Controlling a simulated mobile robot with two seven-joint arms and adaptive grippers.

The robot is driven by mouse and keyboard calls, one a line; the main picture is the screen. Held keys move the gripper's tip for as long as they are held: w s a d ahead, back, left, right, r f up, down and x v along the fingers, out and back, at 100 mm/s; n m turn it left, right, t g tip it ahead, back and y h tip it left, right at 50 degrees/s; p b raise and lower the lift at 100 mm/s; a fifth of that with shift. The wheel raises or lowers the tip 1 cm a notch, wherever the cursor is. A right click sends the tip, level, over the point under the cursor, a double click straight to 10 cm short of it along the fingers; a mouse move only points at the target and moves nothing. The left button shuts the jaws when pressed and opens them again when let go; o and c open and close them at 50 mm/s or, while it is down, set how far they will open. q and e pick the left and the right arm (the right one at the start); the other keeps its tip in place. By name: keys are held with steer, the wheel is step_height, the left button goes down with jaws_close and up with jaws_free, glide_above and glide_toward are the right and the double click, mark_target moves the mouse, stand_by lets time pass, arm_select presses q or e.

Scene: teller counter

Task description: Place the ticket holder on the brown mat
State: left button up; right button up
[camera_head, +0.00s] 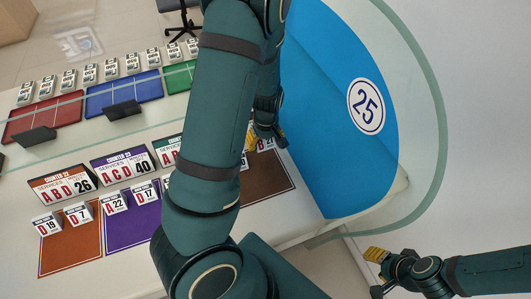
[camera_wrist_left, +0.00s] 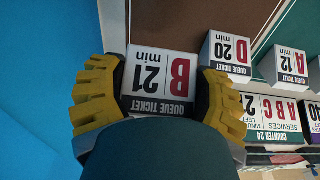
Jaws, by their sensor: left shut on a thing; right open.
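The ticket holder (camera_wrist_left: 155,80), a small white block reading "B 21 min, queue ticket", is held between the yellow fingers of my left gripper (camera_wrist_left: 160,90) in the left wrist view. In the head view the holder (camera_head: 267,144) shows only partly beside the left gripper (camera_head: 258,138). The brown mat (camera_head: 268,180) lies at the right of the counter, partly behind my left arm. It also shows in the wrist view (camera_wrist_left: 190,22), behind the holder. I cannot tell whether the holder touches anything beneath. My right gripper (camera_head: 376,271) is open and empty, off the counter at lower right.
An orange mat (camera_head: 70,250) and a purple mat (camera_head: 125,228) lie left, with several holders and counter signs. A blue panel (camera_head: 330,110) with "25" stands close on the right.

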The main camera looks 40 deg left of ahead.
mark_target(265, 157)
arm_select(q)
step_height(265, 157, down, 3)
steer(key=shift+s+r+b, duration=0.1)
steer(key=shift+r+b, duration=0.05)
steer(key=shift+b, duration=0.25)
step_height(265, 157, down, 4)
steer(key=shift+f+b, duration=0.1)
steer(key=shift+b, duration=0.55)
steer(key=shift+w+f, duration=0.15)
steer(key=shift+w, duration=0.05)
steer(key=shift+f, duration=0.1)
steer(key=o, duration=1)
